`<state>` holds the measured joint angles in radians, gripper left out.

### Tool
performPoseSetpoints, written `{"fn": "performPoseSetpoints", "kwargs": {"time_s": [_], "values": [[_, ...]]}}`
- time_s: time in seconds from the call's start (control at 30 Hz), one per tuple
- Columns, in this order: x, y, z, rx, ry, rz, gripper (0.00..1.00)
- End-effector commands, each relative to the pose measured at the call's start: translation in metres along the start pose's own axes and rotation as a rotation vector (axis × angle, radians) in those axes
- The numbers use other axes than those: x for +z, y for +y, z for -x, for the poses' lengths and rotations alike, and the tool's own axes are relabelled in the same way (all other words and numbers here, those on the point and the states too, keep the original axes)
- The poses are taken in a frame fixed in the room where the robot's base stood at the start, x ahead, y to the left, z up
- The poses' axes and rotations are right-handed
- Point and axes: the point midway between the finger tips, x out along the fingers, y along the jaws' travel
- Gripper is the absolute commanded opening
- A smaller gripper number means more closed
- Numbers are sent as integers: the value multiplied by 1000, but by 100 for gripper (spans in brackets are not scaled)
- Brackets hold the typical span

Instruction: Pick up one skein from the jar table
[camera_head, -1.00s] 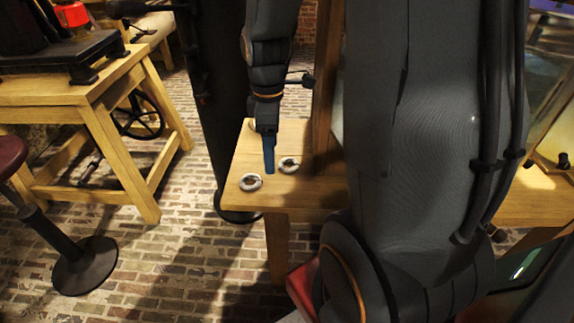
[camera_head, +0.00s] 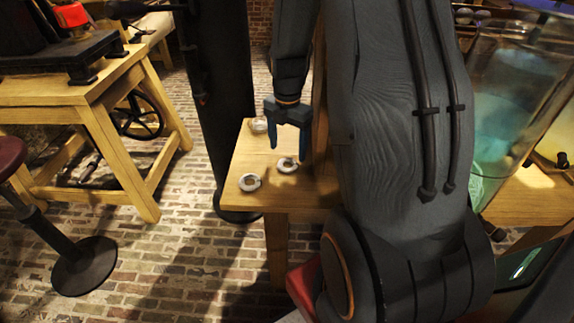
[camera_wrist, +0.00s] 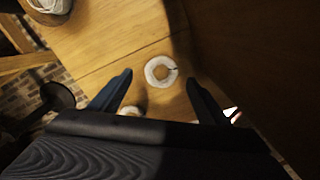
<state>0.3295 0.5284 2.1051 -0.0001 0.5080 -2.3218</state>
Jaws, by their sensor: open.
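Several pale ring-shaped skeins lie on the wooden jar table (camera_head: 300,192). One skein (camera_head: 250,182) is near the table's front left corner, one (camera_head: 287,165) is right of it, and one (camera_head: 259,125) is at the far left edge. My gripper (camera_head: 289,156) is open with its blue fingers pointing down, over the right skein. In the wrist view a skein (camera_wrist: 161,71) shows ahead of and between the open fingertips of my gripper (camera_wrist: 158,80). Another pale skein (camera_wrist: 131,110) is partly hidden by my gripper, and one (camera_wrist: 50,8) is at the top left.
A glass jar (camera_head: 510,100) with greenish liquid stands at the right. A wooden post or panel rises close to the right of my gripper. A wooden workbench (camera_head: 75,88) and a stool (camera_head: 85,265) stand at the left over brick floor.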

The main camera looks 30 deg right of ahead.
Motion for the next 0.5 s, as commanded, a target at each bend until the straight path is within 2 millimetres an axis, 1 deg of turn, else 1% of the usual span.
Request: {"fn": "performPoseSetpoints", "kwargs": {"time_s": [0.2,0.3,0.4,0.5], "values": [[-1,-4,-30,-3,3,-1,70],[-1,-3,-40,-2,2,-2,70],[0,-3,-46,-1,1,-2,70],[0,-3,-46,0,0,-2,70]]}}
